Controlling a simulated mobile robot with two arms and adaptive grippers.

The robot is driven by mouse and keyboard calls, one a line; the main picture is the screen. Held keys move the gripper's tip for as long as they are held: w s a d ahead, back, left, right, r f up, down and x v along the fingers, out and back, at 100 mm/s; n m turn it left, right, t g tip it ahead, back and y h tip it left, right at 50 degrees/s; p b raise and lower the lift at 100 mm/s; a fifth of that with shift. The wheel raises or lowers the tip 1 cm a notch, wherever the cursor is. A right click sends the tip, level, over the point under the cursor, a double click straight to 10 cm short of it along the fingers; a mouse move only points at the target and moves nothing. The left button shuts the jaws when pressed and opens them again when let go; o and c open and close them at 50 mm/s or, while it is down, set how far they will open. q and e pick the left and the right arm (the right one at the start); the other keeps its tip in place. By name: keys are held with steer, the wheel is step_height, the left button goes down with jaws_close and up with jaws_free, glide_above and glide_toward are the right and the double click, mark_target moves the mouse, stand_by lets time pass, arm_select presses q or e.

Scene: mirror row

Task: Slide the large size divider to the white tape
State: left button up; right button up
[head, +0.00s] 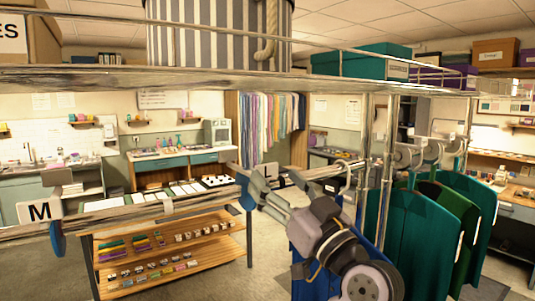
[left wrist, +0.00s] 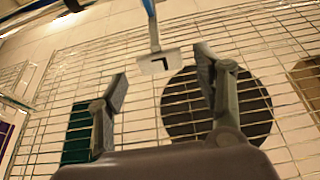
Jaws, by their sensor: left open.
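The large size divider, with a white L tag (head: 268,170) and a blue part beside it, hangs on the metal rail in the middle of the head view. My left gripper (head: 258,186) is at this divider, its jaws partly hidden in that view. In the left wrist view, the L tag (left wrist: 160,62) on its blue stem shows between and beyond the two spread fingers of my left gripper (left wrist: 162,76). The fingers appear apart from the tag. My right gripper is out of view.
An M divider (head: 40,211) is on the rail at far left. Teal and green garments (head: 415,225) hang at right beside upright posts. A shelf (head: 180,78) with a striped bin (head: 215,35) and teal box (head: 360,60) runs above. The rail between M and L holds no garments.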

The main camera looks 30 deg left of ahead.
mark_target(268, 172)
arm_select(q)
steer(key=p+x, duration=0.1)
steer(key=x, duration=0.2)
steer(key=shift+s+r, duration=0.1)
steer(key=shift+r, duration=0.05)
steer(key=shift+w+a+r+p, duration=0.1)
steer(key=shift+w+a+p, duration=0.2)
steer(key=shift+a, duration=0.2)
jaws_close()
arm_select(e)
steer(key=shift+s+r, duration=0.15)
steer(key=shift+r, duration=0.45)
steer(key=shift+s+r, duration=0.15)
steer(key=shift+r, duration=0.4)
